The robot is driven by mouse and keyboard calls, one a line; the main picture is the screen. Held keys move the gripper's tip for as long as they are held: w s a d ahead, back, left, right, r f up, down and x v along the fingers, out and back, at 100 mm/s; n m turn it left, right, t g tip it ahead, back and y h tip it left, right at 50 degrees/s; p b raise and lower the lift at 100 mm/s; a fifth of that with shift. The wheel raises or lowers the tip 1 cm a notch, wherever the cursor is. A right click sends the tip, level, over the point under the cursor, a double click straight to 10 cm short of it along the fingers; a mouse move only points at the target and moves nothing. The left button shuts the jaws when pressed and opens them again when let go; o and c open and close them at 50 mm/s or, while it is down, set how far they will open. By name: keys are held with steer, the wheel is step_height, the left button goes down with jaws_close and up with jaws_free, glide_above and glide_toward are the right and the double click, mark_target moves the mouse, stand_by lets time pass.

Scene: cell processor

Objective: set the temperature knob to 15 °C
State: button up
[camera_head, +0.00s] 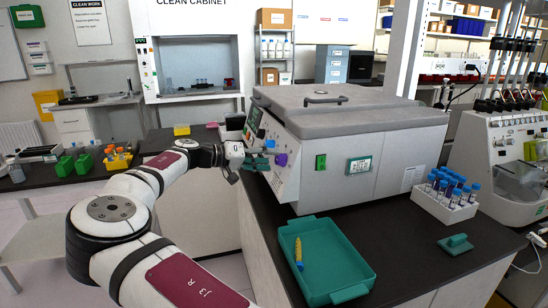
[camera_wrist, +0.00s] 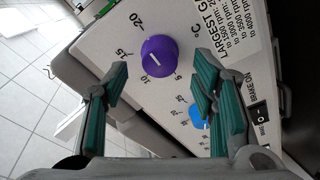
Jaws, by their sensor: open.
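The purple temperature knob (camera_wrist: 160,57) is on the machine's pale slanted panel, with 5, 10, 15, 20 and °C printed around it. A short white mark shows on its face; I cannot tell surely which number it points at. My gripper (camera_wrist: 161,82) is open, its teal fingers apart on the left and right of the knob in the picture, with nothing held. I cannot tell the gap in depth. In the head view the purple knob (camera_head: 281,160) is on the front panel, just right of my gripper (camera_head: 257,163).
A blue knob (camera_wrist: 195,116) sits close below, beside the right finger, with a black switch (camera_wrist: 258,112) to its right. The large grey machine (camera_head: 345,130) stands on a dark bench. A green tray (camera_head: 352,268) with a yellow tube and a tube rack (camera_head: 437,208) are also there.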

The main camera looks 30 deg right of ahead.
steer(key=shift+x, duration=1.15)
steer(key=c, duration=1.2)
steer(key=shift+o, duration=0.2)
steer(key=shift+n, duration=0.4)
steer(key=n, duration=0.5)
steer(key=shift+n+t+y+p, duration=0.3)
steer(key=shift+y+p, duration=0.05)
steer(key=shift+y, duration=0.05)
steer(key=n, duration=0.5)
steer(key=shift+y+b, duration=0.3)
steer(key=shift+y, duration=0.1)
steer(key=shift+n, duration=0.4)
